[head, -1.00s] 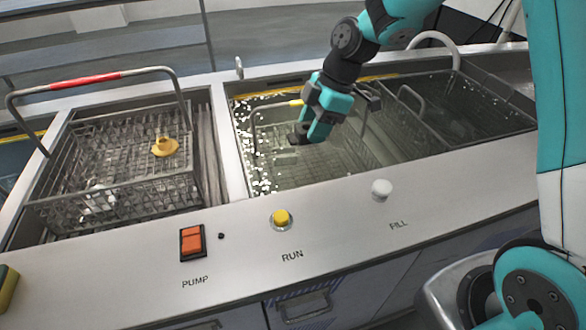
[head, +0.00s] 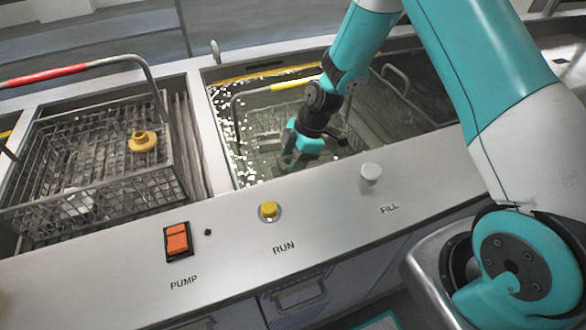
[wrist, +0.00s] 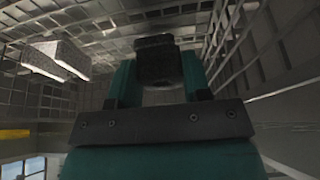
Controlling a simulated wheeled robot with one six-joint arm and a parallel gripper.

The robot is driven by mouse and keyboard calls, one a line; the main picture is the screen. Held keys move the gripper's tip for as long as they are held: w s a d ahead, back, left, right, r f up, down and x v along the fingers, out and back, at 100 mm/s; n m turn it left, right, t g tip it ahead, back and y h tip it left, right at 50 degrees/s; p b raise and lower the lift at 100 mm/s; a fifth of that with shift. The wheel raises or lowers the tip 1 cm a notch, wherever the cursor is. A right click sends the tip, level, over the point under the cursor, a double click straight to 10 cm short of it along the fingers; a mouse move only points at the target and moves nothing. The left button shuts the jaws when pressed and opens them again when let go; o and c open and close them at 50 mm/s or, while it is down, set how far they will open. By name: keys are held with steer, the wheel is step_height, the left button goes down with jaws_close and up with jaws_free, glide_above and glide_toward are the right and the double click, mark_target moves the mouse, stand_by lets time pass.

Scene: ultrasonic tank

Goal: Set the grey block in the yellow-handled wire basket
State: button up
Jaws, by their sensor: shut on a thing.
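The yellow-handled wire basket (head: 284,87) sits in the liquid of the middle tank. My gripper (head: 290,163) reaches down inside the near part of this basket. In the wrist view its fingers are shut on the grey block (wrist: 157,62), which looks dark, with wire mesh around and beyond it. In the head view the block is hidden by my gripper and the liquid. I cannot tell whether the block touches the basket floor.
A red-handled wire basket (head: 45,77) at left holds a yellow flanged part (head: 142,141) and a whitish piece (head: 76,202). The front panel carries an orange switch (head: 177,240), a yellow button (head: 268,210) and a white knob (head: 371,174). A pale oblong shape (wrist: 58,58) is unclear.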

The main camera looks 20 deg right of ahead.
steer(key=shift+f, duration=1.8)
steer(key=shift+f, duration=0.15)
steer(key=o, duration=1)
steer(key=shift+r, duration=0.2)
